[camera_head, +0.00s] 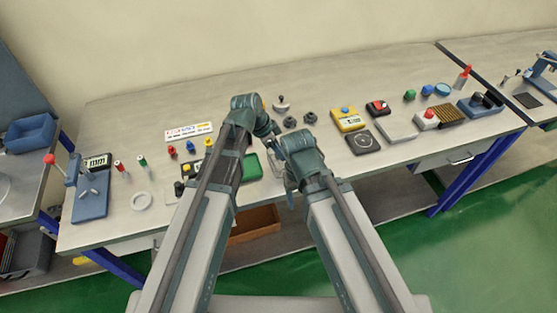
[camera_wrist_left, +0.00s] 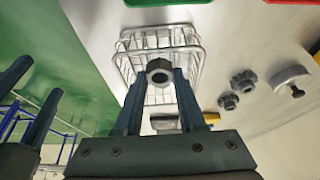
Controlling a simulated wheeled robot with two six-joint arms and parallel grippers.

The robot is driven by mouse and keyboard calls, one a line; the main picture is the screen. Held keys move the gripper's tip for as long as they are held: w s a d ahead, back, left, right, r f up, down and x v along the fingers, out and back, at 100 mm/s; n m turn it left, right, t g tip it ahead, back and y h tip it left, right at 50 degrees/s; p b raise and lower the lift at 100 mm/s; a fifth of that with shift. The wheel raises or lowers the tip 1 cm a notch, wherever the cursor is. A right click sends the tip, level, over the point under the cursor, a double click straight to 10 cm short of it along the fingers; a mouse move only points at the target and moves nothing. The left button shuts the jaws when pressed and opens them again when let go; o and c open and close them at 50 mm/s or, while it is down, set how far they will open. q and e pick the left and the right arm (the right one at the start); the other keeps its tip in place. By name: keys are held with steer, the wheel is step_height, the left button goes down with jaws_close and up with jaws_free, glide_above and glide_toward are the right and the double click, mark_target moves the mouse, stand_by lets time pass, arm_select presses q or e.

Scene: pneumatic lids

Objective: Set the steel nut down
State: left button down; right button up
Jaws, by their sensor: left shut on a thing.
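The steel nut (camera_wrist_left: 159,72) is a grey hex piece with a dark hole. My left gripper (camera_wrist_left: 158,88) is shut on it, one finger on each side. In the left wrist view the nut shows in front of a wire basket (camera_wrist_left: 190,40), over its open area; I cannot tell the height between them. In the head view my left gripper (camera_head: 272,133) is near the table's middle, and the nut is hidden there. My right gripper (camera_wrist_left: 30,100) shows at the left of the wrist view, its two dark fingers apart and empty.
Two dark knobs (camera_wrist_left: 243,81) and a grey dome with a knob (camera_wrist_left: 289,78) stand right of the basket in the wrist view. A yellow device (camera_head: 347,119) and a dark scale (camera_head: 364,142) stand to the right.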

arm_select(q)
steer(key=shift+f+b, duration=1.7)
steer(key=shift+f, duration=0.1)
steer(key=shift+f, duration=0.25)
steer(key=c, duration=0.5)
jaws_free()
steer(key=shift+r, duration=0.1)
steer(key=shift+r, duration=0.15)
